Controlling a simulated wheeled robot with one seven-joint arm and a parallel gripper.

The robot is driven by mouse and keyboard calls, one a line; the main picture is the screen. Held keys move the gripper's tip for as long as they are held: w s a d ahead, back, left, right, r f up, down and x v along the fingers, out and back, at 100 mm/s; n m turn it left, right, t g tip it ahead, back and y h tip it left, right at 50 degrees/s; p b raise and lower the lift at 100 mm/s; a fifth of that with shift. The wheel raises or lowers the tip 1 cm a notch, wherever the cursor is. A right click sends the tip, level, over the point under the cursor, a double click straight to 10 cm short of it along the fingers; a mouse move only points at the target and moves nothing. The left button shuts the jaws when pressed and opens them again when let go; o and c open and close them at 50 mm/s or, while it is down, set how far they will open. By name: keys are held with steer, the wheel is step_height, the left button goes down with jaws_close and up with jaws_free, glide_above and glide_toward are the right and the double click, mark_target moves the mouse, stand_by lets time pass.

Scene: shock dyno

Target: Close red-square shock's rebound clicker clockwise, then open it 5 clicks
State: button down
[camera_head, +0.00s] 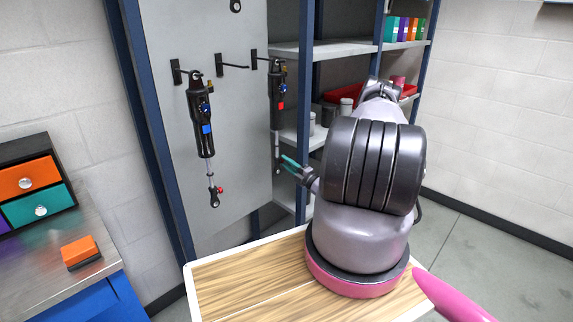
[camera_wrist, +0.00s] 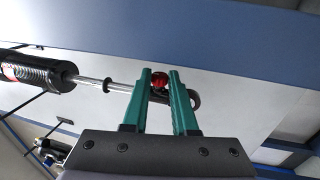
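The red-square shock (camera_head: 278,88) hangs upright from a hook on the grey panel, its red square facing out. In the wrist view its black body (camera_wrist: 35,70) and bright shaft (camera_wrist: 95,82) lie sideways. The red rebound clicker (camera_wrist: 159,80) sits near the shaft's end eye (camera_wrist: 194,99). My gripper (camera_head: 288,161) is at the shock's lower end. In the wrist view its teal fingers (camera_wrist: 160,75) stand apart, with the clicker between their tips. A narrow gap seems to show beside the clicker; contact is unclear. The clicker is hidden in the head view.
A blue-square shock (camera_head: 203,122) with its own red clicker (camera_head: 220,190) hangs to the left on the panel (camera_head: 235,130). Shelves (camera_head: 405,46) with a red bin (camera_head: 343,94) stand behind my arm. A wood-topped surface (camera_head: 235,287) lies below.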

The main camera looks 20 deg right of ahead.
steer(key=shift+r+g, duration=0.1)
steer(key=shift+g, duration=0.3)
steer(key=g+h, duration=0.1)
steer(key=g, duration=0.2)
steer(key=r+g+h, duration=0.1)
steer(key=g+h, duration=0.1)
steer(key=g, duration=0.1)
steer(key=r+g+h, duration=0.1)
steer(key=g, duration=0.3)
steer(key=shift+w+a, duration=0.1)
steer(key=shift+w, duration=0.2)
stand_by(0.4)
steer(key=c, duration=0.7)
jaws_free()
